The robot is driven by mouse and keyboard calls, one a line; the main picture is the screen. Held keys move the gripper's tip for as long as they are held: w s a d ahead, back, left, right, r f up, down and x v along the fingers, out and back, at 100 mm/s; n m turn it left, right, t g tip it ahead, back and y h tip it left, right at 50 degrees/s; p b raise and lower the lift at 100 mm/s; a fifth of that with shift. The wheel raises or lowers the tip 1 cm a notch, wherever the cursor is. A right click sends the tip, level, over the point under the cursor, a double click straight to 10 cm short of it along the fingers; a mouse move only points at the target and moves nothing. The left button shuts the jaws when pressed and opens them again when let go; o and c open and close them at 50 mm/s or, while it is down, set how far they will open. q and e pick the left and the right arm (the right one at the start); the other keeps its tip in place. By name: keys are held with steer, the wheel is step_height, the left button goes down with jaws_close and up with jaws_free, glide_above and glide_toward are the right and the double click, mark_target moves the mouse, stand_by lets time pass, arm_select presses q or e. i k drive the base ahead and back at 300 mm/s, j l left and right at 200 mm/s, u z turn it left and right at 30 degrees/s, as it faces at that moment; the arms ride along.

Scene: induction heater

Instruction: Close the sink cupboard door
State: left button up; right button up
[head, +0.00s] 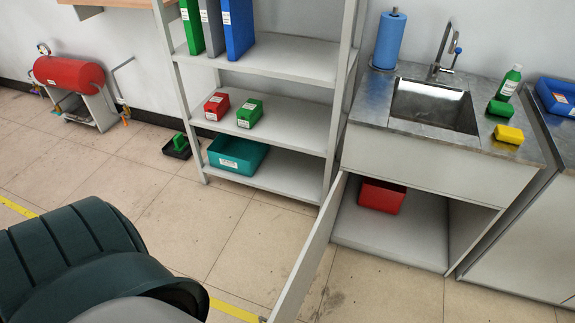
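The sink cupboard (432,160) stands at the right in the head view, under a metal counter with a basin. Its door (308,255) is wide open, hinged on the left side and swung out toward me. The door's lower front end runs to the bottom edge of the view. A red bin (381,196) sits inside the open cupboard, on its floor near the back left. Neither of my grippers is in view.
A grey shelf unit (270,66) with folders and small bins stands left of the cupboard. A dark green rounded object (70,255) fills the lower left. Another cabinet (525,250) stands at the right. The floor before the cupboard is clear.

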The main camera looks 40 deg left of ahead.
mark_target(289, 304)
steer(key=k+j+z, duration=0.1)
steer(key=j, duration=0.3)
steer(key=k+j, duration=0.1)
steer(key=j, duration=0.3)
steer(key=j+z, duration=0.15)
steer(key=j, duration=0.25)
steer(key=j+z, duration=0.1)
steer(key=j, duration=1)
steer(key=k+j, duration=0.2)
steer(key=k+j+z, duration=0.05)
